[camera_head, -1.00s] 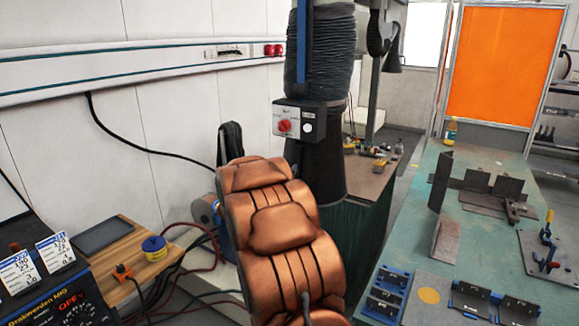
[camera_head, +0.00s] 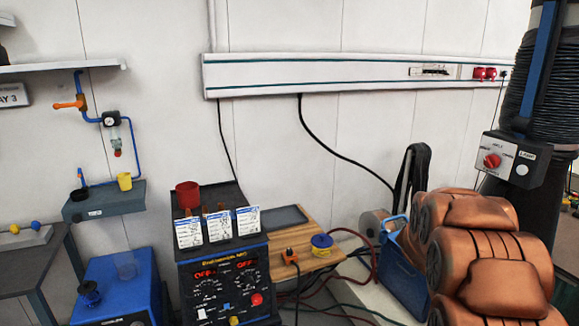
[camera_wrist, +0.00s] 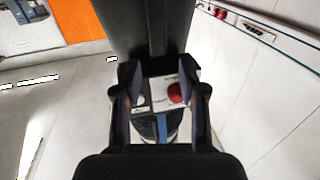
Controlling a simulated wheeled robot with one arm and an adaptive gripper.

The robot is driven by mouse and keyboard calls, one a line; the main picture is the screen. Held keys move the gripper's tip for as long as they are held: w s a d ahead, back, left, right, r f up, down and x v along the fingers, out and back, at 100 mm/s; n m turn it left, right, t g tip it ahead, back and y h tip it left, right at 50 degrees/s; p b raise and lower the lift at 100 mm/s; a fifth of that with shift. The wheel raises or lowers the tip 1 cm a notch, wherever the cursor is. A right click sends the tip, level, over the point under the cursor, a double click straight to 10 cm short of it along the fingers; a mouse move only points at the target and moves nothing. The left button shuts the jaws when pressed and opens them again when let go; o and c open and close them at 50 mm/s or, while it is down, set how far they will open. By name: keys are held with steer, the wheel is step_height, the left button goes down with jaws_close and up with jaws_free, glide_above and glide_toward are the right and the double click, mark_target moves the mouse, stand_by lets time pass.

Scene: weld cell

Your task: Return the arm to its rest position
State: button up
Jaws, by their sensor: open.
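My gripper (camera_wrist: 160,100) shows in the wrist view with its two dark fingers apart and nothing between them. Beyond the fingers, in line with the gap, is a control box (camera_wrist: 165,93) with a red knob on the dark extraction column. I cannot tell the distance to it. In the head view my copper-coloured arm is folded at the lower right, and its gripper end is out of that view. The same control box (camera_head: 508,160) stands just behind and above the arm there.
The extraction hose (camera_head: 545,70) rises at the right edge. A welding power source (camera_head: 225,270) with three cards stands at the centre bottom, beside a wooden board (camera_head: 300,235) with a yellow-blue spool (camera_head: 322,241). A wall duct (camera_head: 330,75) runs behind. A blue unit (camera_head: 120,290) is at lower left.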

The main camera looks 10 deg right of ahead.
steer(key=w+a+f+n+t+y, duration=0.2)
steer(key=a+n+y, duration=0.3)
steer(key=a, duration=0.9)
steer(key=w+a+f+n+t+y, duration=0.1)
steer(key=a+f+n+y, duration=0.1)
steer(key=a+y, duration=0.9)
steer(key=s+a+f+n+g, duration=0.2)
steer(key=s+a, duration=0.4)
steer(key=a, duration=0.2)
steer(key=s+a+f+n+g, duration=0.2)
steer(key=s+a, duration=0.4)
steer(key=a, duration=0.2)
steer(key=s+a+f+n+g, duration=0.1)
steer(key=s+g, duration=0.3)
steer(key=s, duration=1)
steer(key=s+a+f+n+g, duration=0.1)
steer(key=s+g, duration=0.3)
steer(key=s, duration=1.1)
steer(key=shift+s+a, duration=0.15)
steer(key=shift+a, duration=0.6)
steer(key=shift+f, duration=0.1)
